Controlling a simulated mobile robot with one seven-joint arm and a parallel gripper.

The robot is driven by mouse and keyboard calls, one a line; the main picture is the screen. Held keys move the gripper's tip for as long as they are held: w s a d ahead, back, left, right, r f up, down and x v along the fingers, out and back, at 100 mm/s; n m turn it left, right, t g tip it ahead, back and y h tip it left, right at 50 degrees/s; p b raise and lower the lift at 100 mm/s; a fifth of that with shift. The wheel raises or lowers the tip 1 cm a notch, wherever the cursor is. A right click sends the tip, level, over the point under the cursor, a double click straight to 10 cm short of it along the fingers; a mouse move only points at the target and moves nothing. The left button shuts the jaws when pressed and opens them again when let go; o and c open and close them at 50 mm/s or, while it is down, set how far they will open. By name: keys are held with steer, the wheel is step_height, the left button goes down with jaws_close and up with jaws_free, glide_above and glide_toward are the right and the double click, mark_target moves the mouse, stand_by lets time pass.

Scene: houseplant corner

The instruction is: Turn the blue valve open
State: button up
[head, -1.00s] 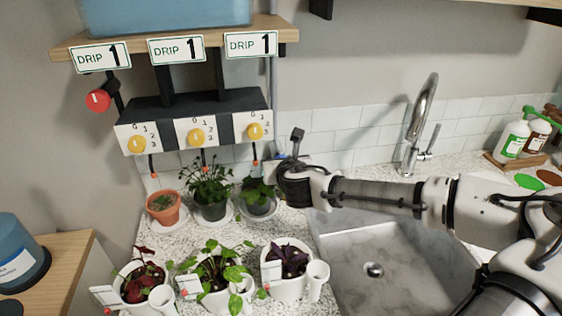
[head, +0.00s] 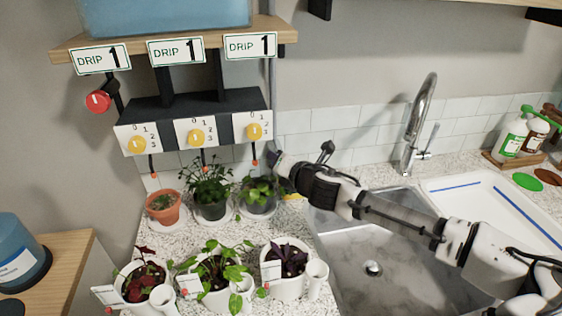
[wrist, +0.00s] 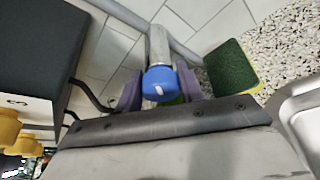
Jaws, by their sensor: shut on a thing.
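The blue valve (wrist: 158,78) is a round blue knob with a short white mark, on a grey pipe (wrist: 158,45) in the wrist view. My gripper (wrist: 160,90) is shut on it, with one purple fingertip on each side. In the head view my gripper (head: 279,164) is beside the lower end of the vertical grey pipe (head: 272,80), right of the three-dial box. The blue valve is hidden there behind my gripper and the plants. Whether the knob has turned cannot be told.
The box with yellow dials (head: 196,134) hangs left of my gripper. Potted plants (head: 258,192) stand close below it. A red knob (head: 97,101) is at far left. A green and yellow sponge (wrist: 231,67) lies near the valve. The sink (head: 350,250) is at right.

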steer(key=m+b, duration=0.1)
steer(key=m+y, duration=0.1)
steer(key=m+y+b, duration=0.1)
steer(key=m, duration=0.1)
steer(key=shift+d+f+t+b, duration=0.1)
steer(key=shift+f+t+b, duration=0.15)
steer(key=shift+t+b, duration=0.15)
steer(key=m+y+b, duration=0.1)
steer(key=m+b, duration=0.1)
steer(key=shift+m, duration=0.3)
steer(key=shift+m+t+y+b, duration=0.3)
steer(key=shift+m+t+b, duration=0.25)
steer(key=shift+m, duration=0.15)
steer(key=shift+r, duration=0.1)
steer(key=o, duration=1)
steer(key=b+v, duration=0.3)
steer(key=v, duration=1)
steer(key=shift+s+d+b, duration=0.2)
steer(key=shift+s+b, duration=0.1)
steer(key=shift+s, duration=0.05)
